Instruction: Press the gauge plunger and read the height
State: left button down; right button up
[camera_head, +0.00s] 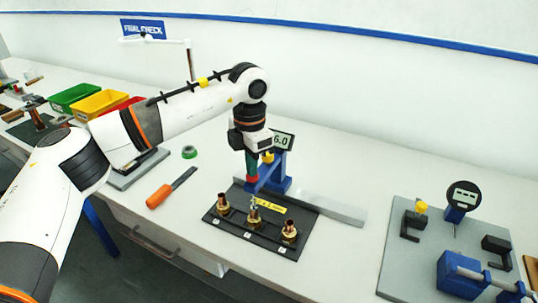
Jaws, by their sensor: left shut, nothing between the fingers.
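The height gauge is a blue stand (277,182) with a dark-framed display (284,140) on top. The display shows "6.0", and its left edge is partly behind my gripper, so a further digit could be hidden. A small yellow knob (267,157) shows below the display. My left gripper (253,180) points down, shut and empty, in front of the gauge's left side. I cannot tell whether it touches the gauge. Below it, a black plate (228,228) carries three brass-and-copper fittings, the middle one (253,214) under the gauge. My right gripper is out of view.
A grey rail (340,211) runs right from the gauge. A grey board (395,272) at right holds a round dial gauge (463,196), black brackets and a blue clamp (460,275). An orange-handled tool (160,196) and a green tape ring (190,152) lie left. Coloured bins (98,104) stand behind.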

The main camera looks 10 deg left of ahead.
pick_arm(q)
notch_tip(320, 180, up, 8)
jog(key=p, duration=0.4)
jog(key=shift+f, duration=0.1)
